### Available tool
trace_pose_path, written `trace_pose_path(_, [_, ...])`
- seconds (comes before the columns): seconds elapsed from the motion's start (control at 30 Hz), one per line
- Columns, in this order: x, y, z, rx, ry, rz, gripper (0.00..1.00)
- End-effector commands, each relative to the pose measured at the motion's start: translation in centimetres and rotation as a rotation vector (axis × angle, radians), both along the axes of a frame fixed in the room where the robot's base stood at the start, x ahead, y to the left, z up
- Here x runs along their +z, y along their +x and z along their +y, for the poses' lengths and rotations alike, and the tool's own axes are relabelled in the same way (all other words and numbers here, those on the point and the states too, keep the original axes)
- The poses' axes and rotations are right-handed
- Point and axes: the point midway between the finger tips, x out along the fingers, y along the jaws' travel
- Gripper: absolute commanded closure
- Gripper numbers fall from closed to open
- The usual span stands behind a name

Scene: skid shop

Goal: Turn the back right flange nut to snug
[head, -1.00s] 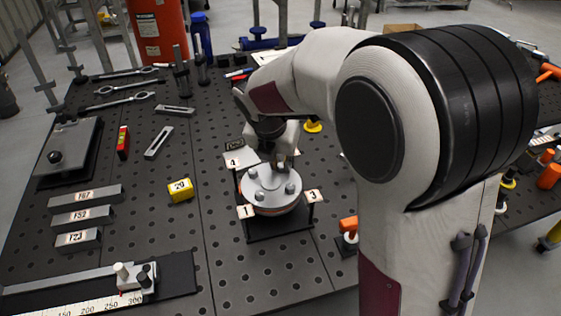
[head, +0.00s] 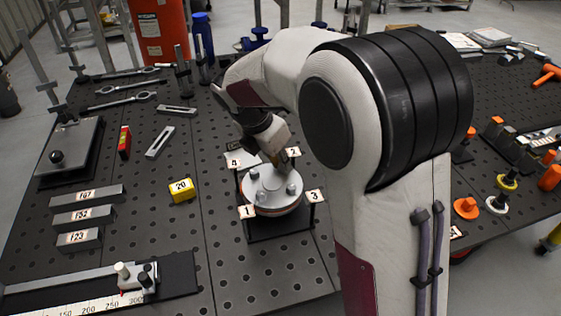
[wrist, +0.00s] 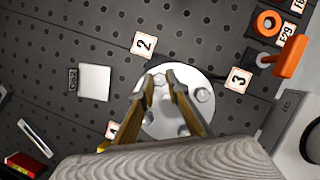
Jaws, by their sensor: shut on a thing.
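The round grey flange (head: 275,200) lies flat on a dark stand, with number tags around it. Tag 2 (head: 293,152) is at its back right; it also shows in the wrist view (wrist: 144,43). My gripper (wrist: 161,79) comes down tilted over the back right of the flange. Its two fingertips are closed around the back right flange nut (wrist: 160,80), beside tag 2. In the head view my gripper (head: 275,168) covers this nut. The front right nut (head: 291,188), by tag 3 (head: 314,196), and the front left nut (head: 262,195) stand free.
A yellow block marked 20 (head: 181,190) lies left of the flange. Grey blocks (head: 85,215) lie further left, and a ruler slide (head: 138,276) at the front left. Orange and yellow knobs (head: 466,207) stand to the right, beyond my arm. The table between flange and yellow block is clear.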

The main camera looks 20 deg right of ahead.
Motion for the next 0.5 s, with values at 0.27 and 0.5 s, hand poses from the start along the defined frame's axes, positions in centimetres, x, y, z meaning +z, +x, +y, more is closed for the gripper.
trace_pose_path(0.27, [0.14, 0.04, 0.05, -0.014, 0.0, -0.003, 1.0])
trace_pose_path(0.5, [0.14, 0.04, 0.05, -0.013, 0.0, -0.002, 0.72])
